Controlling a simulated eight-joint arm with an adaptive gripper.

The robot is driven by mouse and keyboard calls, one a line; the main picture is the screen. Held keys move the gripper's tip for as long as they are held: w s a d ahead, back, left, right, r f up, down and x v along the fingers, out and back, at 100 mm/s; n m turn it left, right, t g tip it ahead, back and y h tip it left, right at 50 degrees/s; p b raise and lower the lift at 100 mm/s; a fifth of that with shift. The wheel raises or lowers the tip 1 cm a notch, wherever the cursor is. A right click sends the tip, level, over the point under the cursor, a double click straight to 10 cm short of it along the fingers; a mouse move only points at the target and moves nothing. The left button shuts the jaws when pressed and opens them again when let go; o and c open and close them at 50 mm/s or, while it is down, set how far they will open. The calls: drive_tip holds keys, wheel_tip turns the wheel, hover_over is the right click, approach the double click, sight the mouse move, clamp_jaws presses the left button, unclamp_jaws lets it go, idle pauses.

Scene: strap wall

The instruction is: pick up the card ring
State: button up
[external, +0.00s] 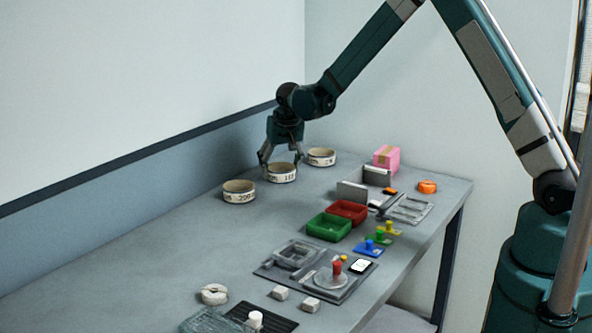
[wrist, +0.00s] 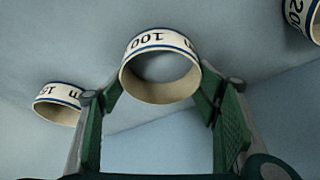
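Three short cream rings with dark trim and printed numbers stand on the table near the wall; I cannot tell by name which one is the card ring. The middle ring (external: 282,174), marked 100 in the wrist view (wrist: 158,42), is under my gripper (external: 281,160). My gripper's two fingers (wrist: 162,90) are spread, with the tips beside the ring's left and right sides. Contact with the ring is not clear. The ring marked 200 (external: 239,193) is nearer the camera, partly cut off in the wrist view (wrist: 303,20). The third ring (external: 321,158) stands farther back.
A pink box (external: 386,158), a grey holder (external: 352,191), an orange ring (external: 427,187), red (external: 347,204) and green (external: 325,234) trays stand to the right. A grey fixture board (external: 275,268) and a white ring-shaped piece (external: 214,288) are nearer the camera. The table's left-centre is clear.

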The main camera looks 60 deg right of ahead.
drive_tip(key=shift+c, duration=0.8)
drive_tip(key=shift+r, duration=0.15)
wheel_tip(320, 180, up, 10)
drive_tip(key=shift+p, duration=0.4)
drive_tip(key=shift+a, duration=0.1)
idle(0.5)
